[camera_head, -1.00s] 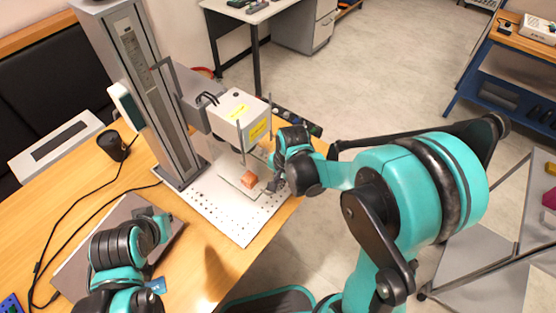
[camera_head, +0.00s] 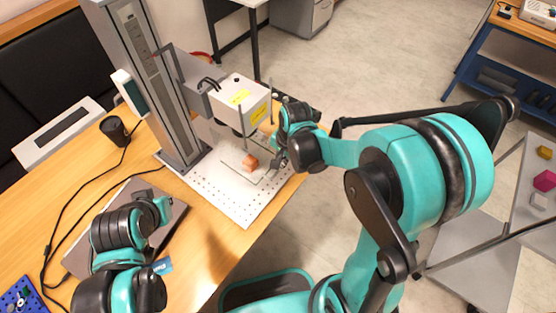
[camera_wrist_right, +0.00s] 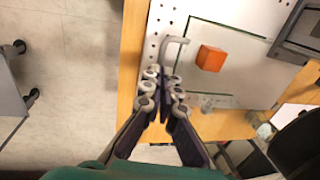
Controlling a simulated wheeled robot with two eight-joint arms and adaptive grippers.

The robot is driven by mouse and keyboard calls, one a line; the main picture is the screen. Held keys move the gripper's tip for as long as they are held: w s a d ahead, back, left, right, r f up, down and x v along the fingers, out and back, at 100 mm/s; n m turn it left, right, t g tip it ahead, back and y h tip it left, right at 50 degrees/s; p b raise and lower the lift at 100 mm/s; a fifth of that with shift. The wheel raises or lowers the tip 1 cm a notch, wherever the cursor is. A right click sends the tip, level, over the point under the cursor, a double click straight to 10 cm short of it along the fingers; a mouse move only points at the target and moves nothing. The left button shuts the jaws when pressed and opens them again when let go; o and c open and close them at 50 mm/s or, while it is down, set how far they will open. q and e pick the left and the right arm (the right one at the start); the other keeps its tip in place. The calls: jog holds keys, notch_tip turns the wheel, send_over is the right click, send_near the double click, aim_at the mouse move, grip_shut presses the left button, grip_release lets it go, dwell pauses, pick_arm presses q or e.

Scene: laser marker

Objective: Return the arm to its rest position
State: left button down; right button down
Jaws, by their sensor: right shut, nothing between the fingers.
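My right arm reaches in from the right in the head view. Its gripper (camera_head: 279,162) is low at the right edge of the laser marker's white perforated plate (camera_head: 236,202). In the right wrist view the gripper (camera_wrist_right: 165,78) has its fingers together with nothing between them. An orange cube (camera_head: 250,162) sits on the plate under the marker head (camera_head: 240,100), apart from the fingers; the cube also shows in the wrist view (camera_wrist_right: 210,58). My left arm is bent over the laptop; its fingers cannot be made out.
The marker's column (camera_head: 150,80) stands behind the plate. A shelf rack with coloured blocks (camera_head: 545,181) is at the right. The floor between is open.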

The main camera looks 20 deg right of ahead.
notch_tip(320, 180, up, 9)
jog(key=s+d+p, duration=0.1)
jog(key=p, duration=0.1)
jog(key=shift+p, duration=0.4)
jog(key=shift+s, duration=0.1)
jog(key=shift+s+r, duration=0.1)
